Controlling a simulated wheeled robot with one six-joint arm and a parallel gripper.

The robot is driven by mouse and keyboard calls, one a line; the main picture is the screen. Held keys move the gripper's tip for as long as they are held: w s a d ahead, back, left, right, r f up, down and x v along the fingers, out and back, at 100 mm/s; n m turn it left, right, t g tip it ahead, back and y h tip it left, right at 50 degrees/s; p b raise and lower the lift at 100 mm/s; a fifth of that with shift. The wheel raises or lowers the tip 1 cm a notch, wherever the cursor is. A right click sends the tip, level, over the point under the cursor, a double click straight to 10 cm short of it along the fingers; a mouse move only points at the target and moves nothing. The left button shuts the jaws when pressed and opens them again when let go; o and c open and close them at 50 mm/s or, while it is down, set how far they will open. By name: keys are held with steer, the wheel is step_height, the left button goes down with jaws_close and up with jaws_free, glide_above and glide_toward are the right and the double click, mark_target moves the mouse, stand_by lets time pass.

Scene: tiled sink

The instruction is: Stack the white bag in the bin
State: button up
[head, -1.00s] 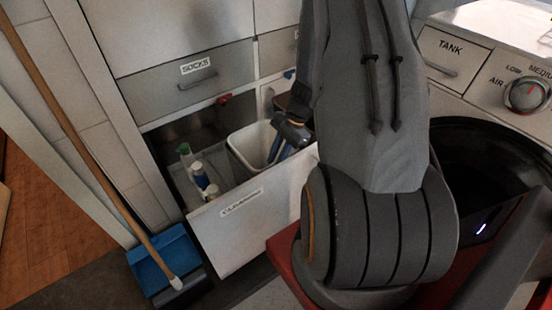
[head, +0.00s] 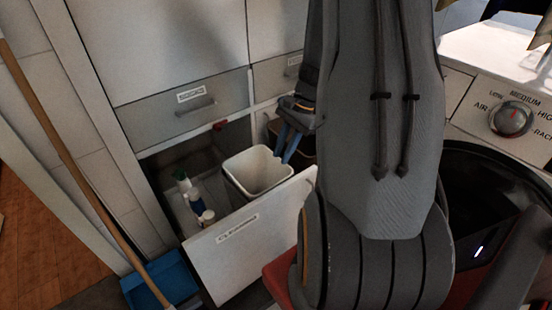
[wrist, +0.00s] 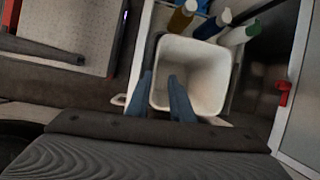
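The white bin (head: 232,180) stands in the pulled-out drawer, left of my gripper in the head view. It also shows in the wrist view (wrist: 222,75), with a pale interior that looks empty. I cannot make out a separate white bag in either view. My gripper (head: 287,158) has two blue fingers above the bin's right edge. In the wrist view my gripper (wrist: 164,98) has its fingers apart, with nothing between them, overlapping the bin's near left side.
The drawer front (head: 245,245) stands in front of the bin. Several bottles (head: 192,195) stand left of it. A blue dustpan (head: 165,282) and broom are at lower left. The dryer knob (head: 511,118) and round opening are at right.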

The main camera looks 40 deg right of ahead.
steer(key=s+a+r+n+h, duration=0.4)
steer(key=s+a+r+n, duration=0.8)
steer(key=a+r+n, duration=0.1)
steer(key=shift+a+r+n+g, duration=0.35)
steer(key=shift+r+n, duration=0.15)
steer(key=shift+n, duration=0.1)
steer(key=a+r+n+p, duration=0.2)
steer(key=a+r+p, duration=0.2)
steer(key=a+p, duration=0.3)
steer(key=shift+a+r+n, duration=0.15)
steer(key=shift+n, duration=0.15)
